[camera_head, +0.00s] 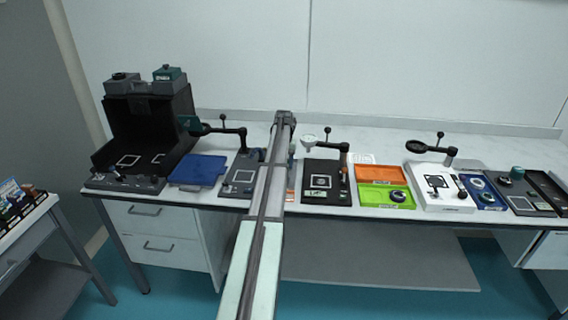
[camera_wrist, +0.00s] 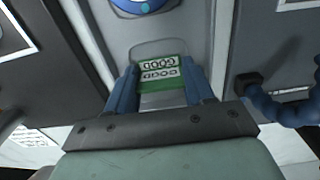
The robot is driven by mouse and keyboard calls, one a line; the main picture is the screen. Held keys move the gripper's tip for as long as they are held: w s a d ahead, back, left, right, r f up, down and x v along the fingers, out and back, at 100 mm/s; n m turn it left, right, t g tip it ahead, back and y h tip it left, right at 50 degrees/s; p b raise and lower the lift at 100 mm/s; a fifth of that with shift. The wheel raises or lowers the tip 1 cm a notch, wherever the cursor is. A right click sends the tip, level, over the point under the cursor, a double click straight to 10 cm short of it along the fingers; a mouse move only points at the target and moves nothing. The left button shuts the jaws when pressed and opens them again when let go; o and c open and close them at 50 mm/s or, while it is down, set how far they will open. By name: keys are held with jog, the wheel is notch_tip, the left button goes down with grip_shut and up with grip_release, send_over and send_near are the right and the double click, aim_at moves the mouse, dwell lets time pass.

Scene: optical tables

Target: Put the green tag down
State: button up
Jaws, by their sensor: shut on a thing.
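In the wrist view, my gripper (camera_wrist: 161,78) is shut on the green tag (camera_wrist: 160,70). The tag is a small flat green piece with a pale printed label, and it sits between the two blue fingers. It appears over a light grey surface with a rounded outline behind it. I cannot tell whether the tag touches that surface. In the head view, my arm reaches to the middle of the bench and hides the gripper's grip; the tag cannot be made out there.
In the wrist view, dark plates flank the fingers, and a dark-ended blue arm (camera_wrist: 285,105) lies close at right. On the bench (camera_head: 240,118) are a blue tray (camera_head: 198,171), a dark plate station (camera_head: 325,182), an orange tray (camera_head: 380,174), a green tray (camera_head: 372,196) and a white station (camera_head: 445,203).

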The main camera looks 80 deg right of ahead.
jog(key=o, duration=1)
jog(key=shift+f, duration=0.1)
notch_tip(320, 180, up, 12)
dwell(0.6)
